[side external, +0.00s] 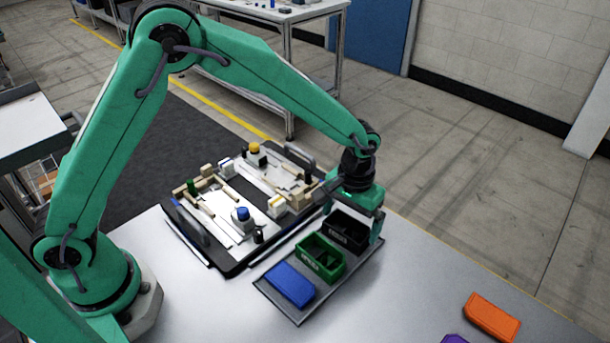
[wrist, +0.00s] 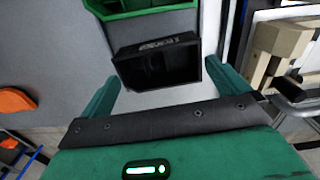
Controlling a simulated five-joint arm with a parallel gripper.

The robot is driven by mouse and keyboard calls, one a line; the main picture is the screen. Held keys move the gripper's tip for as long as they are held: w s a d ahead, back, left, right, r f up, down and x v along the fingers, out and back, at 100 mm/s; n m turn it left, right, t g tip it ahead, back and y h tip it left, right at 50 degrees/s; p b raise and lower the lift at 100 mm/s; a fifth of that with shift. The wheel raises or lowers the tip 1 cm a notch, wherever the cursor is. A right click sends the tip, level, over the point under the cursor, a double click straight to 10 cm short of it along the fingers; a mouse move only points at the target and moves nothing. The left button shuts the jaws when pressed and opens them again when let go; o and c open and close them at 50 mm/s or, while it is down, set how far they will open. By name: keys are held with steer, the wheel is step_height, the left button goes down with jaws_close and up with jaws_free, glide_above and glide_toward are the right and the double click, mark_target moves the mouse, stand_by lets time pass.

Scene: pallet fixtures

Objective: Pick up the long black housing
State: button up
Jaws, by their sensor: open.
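The long black housing (side external: 346,232) is a black open box with pale lettering, sitting at the far end of a grey tray (side external: 328,291). In the wrist view the housing (wrist: 157,62) lies between my two green fingers. My gripper (side external: 353,214) is over the housing in the side view, with one finger hanging at its right side. In the wrist view my gripper (wrist: 162,73) is open and empty, with gaps visible beside the housing. The housing's top is partly hidden by my gripper in the side view.
A green bin (side external: 319,257) stands beside the housing, and a blue block (side external: 290,284) lies beyond it on the tray. A dark pallet fixture (side external: 228,264) with several parts is left of the tray. An orange block (side external: 491,317) and a purple one (side external: 454,339) lie at right.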

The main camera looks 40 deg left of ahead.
steer(key=shift+f, duration=0.5)
steer(key=shift+c, duration=0.4)
steer(key=c, duration=0.7)
steer(key=shift+r, duration=0.1)
steer(key=shift+r, duration=0.5)
step_height(320, 180, up, 3)
steer(key=shift+d+r, duration=0.1)
steer(key=shift+r, duration=0.05)
steer(key=s+d+r, duration=0.2)
steer(key=s, duration=0.1)
steer(key=s+d+r, duration=0.2)
steer(key=s, duration=0.1)
steer(key=s+d+r, duration=0.2)
steer(key=s, duration=0.1)
steer(key=shift+s+d+r, duration=0.25)
steer(key=shift+s+r, duration=0.05)
